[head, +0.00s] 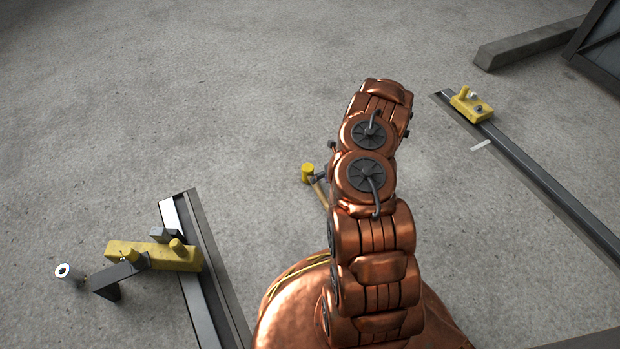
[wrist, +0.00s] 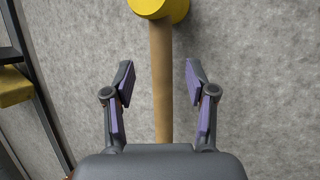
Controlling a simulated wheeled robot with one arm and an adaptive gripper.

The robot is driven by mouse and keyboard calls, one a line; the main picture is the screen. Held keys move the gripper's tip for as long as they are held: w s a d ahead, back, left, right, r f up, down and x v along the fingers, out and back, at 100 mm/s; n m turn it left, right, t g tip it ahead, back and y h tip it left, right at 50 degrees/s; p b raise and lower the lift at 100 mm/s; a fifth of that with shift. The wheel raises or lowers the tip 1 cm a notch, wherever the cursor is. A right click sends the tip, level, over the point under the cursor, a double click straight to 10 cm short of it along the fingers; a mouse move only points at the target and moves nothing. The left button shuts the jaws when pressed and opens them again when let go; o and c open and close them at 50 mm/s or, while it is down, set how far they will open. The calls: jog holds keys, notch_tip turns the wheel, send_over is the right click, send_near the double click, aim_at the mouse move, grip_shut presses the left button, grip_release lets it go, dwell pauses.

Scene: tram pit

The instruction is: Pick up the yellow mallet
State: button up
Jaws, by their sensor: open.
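The yellow mallet has a yellow head and a wooden handle and lies on the concrete floor. In the head view its yellow head (head: 308,172) shows just left of my arm, and my arm hides much of the handle. In the wrist view the mallet's handle (wrist: 161,80) runs up the middle, with the yellow head at the top edge, partly cut off. My gripper (wrist: 157,82) is open, with one finger on each side of the handle and a gap on both sides. I cannot tell how far above the floor the fingers are.
A rail (head: 205,265) with a yellow block (head: 150,254) lies at the left, near a small white cylinder (head: 69,273). Another rail (head: 540,178) with a yellow fixture (head: 472,105) runs along the right. A grey beam (head: 530,42) lies at the back right. The floor between the rails is mostly clear.

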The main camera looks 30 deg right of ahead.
aim_at(307, 169)
jog(key=shift+b+x, duration=1.7)
jog(key=shift+x, duration=1.3)
jog(key=shift+w+d, duration=0.1)
jog(key=shift+d, duration=0.05)
jog(key=shift+r, duration=0.1)
grip_shut()
